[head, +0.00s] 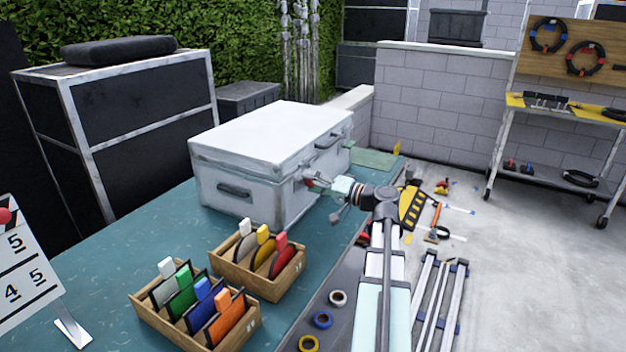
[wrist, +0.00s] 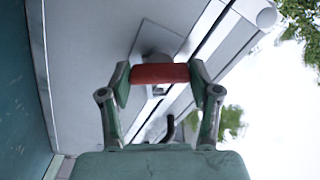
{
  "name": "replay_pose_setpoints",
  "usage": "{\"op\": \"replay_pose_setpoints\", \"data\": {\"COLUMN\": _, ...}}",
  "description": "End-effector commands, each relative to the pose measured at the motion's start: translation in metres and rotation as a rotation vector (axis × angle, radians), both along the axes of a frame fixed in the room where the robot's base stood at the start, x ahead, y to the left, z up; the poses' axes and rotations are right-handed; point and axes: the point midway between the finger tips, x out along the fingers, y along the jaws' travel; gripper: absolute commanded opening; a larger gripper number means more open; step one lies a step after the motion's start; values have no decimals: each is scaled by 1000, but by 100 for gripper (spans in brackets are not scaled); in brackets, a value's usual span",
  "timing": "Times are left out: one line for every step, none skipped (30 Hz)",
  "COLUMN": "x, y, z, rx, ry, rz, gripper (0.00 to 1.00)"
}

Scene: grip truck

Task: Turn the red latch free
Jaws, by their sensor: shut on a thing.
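A white lidded case (head: 240,180) stands shut on the teal table. A red latch (wrist: 160,73) is on the case's front face, on a metal plate below the lid seam in the wrist view. In the head view the latch (head: 310,181) is small and mostly hidden by my gripper. My gripper (head: 325,182) is at the case front, and in the wrist view its two fingers (wrist: 160,75) press on either end of the red latch. The latch lies level between the fingers in the wrist view.
Tape rolls (head: 322,319) lie near the table's right edge. A slate (head: 22,262) stands at left. Tools (head: 437,234) lie on the floor at right.

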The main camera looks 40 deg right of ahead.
Motion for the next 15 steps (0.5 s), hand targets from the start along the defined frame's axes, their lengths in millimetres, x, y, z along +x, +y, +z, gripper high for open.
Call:
{"op": "replay_pose_setpoints", "data": {"x": 1, "y": 0, "z": 3, "rx": 42, "ry": 15, "rz": 0, "gripper": 28}}
{"op": "replay_pose_setpoints", "data": {"x": 1, "y": 0, "z": 4, "rx": 69, "ry": 26, "rz": 0, "gripper": 28}}
{"op": "replay_pose_setpoints", "data": {"x": 1, "y": 0, "z": 4, "rx": 103, "ry": 38, "rz": 0, "gripper": 28}}
{"op": "replay_pose_setpoints", "data": {"x": 1, "y": 0, "z": 4, "rx": 129, "ry": 48, "rz": 1, "gripper": 28}}
{"op": "replay_pose_setpoints", "data": {"x": 1, "y": 0, "z": 4, "rx": 154, "ry": 58, "rz": 1, "gripper": 28}}
{"op": "replay_pose_setpoints", "data": {"x": 1, "y": 0, "z": 3, "rx": 186, "ry": 70, "rz": 1, "gripper": 28}}
{"op": "replay_pose_setpoints", "data": {"x": 1, "y": 0, "z": 3, "rx": 209, "ry": 79, "rz": 1, "gripper": 28}}
{"op": "replay_pose_setpoints", "data": {"x": 1, "y": 0, "z": 3, "rx": 232, "ry": 88, "rz": 1, "gripper": 28}}
{"op": "replay_pose_setpoints", "data": {"x": 1, "y": 0, "z": 3, "rx": 261, "ry": 99, "rz": 1, "gripper": 28}}
{"op": "replay_pose_setpoints", "data": {"x": 1, "y": 0, "z": 3, "rx": 281, "ry": 106, "rz": 1, "gripper": 28}}
{"op": "replay_pose_setpoints", "data": {"x": 1, "y": 0, "z": 3, "rx": 300, "ry": 114, "rz": 1, "gripper": 28}}
{"op": "replay_pose_setpoints", "data": {"x": 1, "y": 0, "z": 3, "rx": 325, "ry": 123, "rz": 1, "gripper": 28}}
{"op": "replay_pose_setpoints", "data": {"x": 1, "y": 0, "z": 3, "rx": 341, "ry": 129, "rz": 1, "gripper": 28}}
{"op": "replay_pose_setpoints", "data": {"x": 1, "y": 0, "z": 3, "rx": 358, "ry": 135, "rz": 1, "gripper": 28}}
{"op": "replay_pose_setpoints", "data": {"x": 1, "y": 0, "z": 3, "rx": 378, "ry": 142, "rz": 1, "gripper": 28}}
